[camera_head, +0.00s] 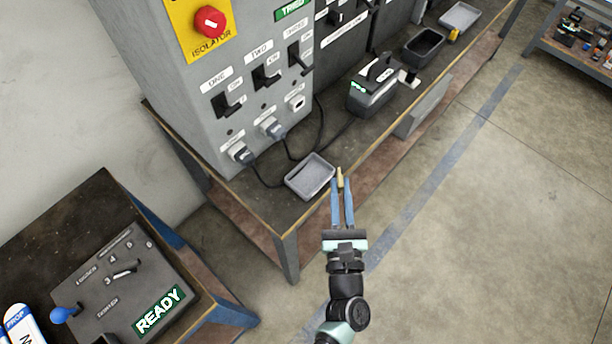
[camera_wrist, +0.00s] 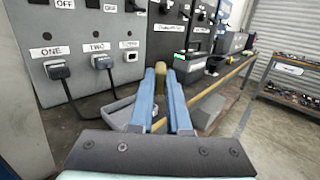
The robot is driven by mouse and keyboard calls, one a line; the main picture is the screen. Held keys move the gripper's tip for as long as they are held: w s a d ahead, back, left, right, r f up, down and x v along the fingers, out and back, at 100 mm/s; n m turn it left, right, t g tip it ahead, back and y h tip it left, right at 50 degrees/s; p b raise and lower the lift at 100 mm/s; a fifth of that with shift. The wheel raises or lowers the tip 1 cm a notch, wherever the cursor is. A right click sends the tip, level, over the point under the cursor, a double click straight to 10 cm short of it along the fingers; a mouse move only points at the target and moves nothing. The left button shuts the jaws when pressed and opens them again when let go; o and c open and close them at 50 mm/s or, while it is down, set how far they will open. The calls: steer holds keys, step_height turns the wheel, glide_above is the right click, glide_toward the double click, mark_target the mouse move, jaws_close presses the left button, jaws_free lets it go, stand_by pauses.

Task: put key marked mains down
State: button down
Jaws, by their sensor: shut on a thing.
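My gripper (camera_head: 342,188) is shut on a small brass-coloured piece, the key (camera_head: 340,176), which sticks out past the fingertips. No marking on it is readable. In the wrist view the key (camera_wrist: 160,70) shows between the two blue fingers. The gripper is at the bench's front edge, just right of a small grey tray (camera_head: 290,184); its exact height above the bench is hard to tell. The tray also shows in the wrist view (camera_wrist: 118,118), left of the fingers, and looks empty.
A grey cabinet (camera_head: 200,120) with switches, plugged sockets and a red isolator knob (camera_head: 210,22) stands behind the tray. Black cables lie near the tray. A dark device (camera_head: 372,97) and a black bin (camera_head: 424,47) stand further along the bench. A control box (camera_head: 120,285) with a READY sign is lower left.

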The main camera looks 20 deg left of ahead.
steer(key=w+a+n+g+y+b, duration=0.25)
steer(key=w+a+b, duration=0.35)
steer(key=a, duration=0.5)
steer(key=shift+y, duration=0.25)
steer(key=f+b, duration=0.2)
steer(key=f, duration=0.2)
steer(key=f+b, duration=0.2)
steer(key=f, duration=0.3)
steer(key=shift+w+d, duration=0.2)
steer(key=shift+f, duration=0.1)
steer(key=shift+f+b, duration=0.3)
steer(key=shift+b, duration=0.15)
steer(key=c, duration=0.9)
jaws_free()
